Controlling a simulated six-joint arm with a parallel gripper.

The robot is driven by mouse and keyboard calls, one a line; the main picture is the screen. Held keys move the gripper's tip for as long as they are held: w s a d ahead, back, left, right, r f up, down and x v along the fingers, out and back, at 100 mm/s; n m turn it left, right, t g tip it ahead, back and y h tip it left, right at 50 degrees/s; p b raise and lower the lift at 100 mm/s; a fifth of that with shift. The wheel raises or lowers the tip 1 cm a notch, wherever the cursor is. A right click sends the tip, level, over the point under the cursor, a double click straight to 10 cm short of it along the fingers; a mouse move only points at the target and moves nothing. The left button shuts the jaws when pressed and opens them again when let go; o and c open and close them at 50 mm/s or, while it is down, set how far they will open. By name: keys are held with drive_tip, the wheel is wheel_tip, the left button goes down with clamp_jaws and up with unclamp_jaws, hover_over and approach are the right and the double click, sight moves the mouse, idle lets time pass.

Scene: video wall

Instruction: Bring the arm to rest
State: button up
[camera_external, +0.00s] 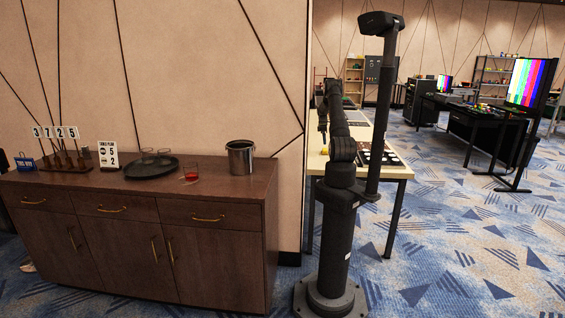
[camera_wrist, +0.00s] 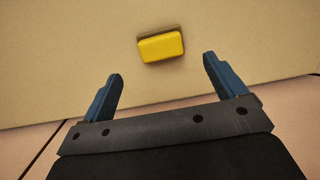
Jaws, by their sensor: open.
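My gripper (camera_wrist: 162,80) shows in the wrist view with its two blue fingers spread wide and nothing between them. A small yellow block (camera_wrist: 161,47) lies on the pale tabletop (camera_wrist: 60,85), beyond the fingertips and apart from them. In the external view my arm reaches out over the table (camera_external: 398,172), with the gripper end small and partly hidden by the arm itself.
Carpeted floor (camera_external: 450,250) at right is open.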

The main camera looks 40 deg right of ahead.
sight(325, 149)
drive_tip(key=f, duration=0.8)
drive_tip(key=shift+s+d, duration=0.35)
drive_tip(key=shift+s, duration=0.05)
drive_tip(key=shift+w+d+r, duration=0.1)
drive_tip(key=shift+r, duration=0.15)
wheel_tip(325, 149, up, 4)
drive_tip(key=shift+f, duration=0.2)
drive_tip(key=s+d+r, duration=0.4)
drive_tip(key=s+r, duration=0.3)
drive_tip(key=s, duration=0.4)
drive_tip(key=a+r+m+y, duration=0.1)
drive_tip(key=a+r+m, duration=0.45)
drive_tip(key=r, duration=0.25)
drive_tip(key=a+r+m, duration=0.4)
drive_tip(key=r+m, duration=0.3)
drive_tip(key=r, duration=0.1)
drive_tip(key=s+a+f+m+y, duration=0.1)
drive_tip(key=s+a+f+m, duration=0.6)
drive_tip(key=s+f+m, duration=0.3)
drive_tip(key=shift+a+f+t, duration=0.3)
drive_tip(key=shift+a, duration=0.05)
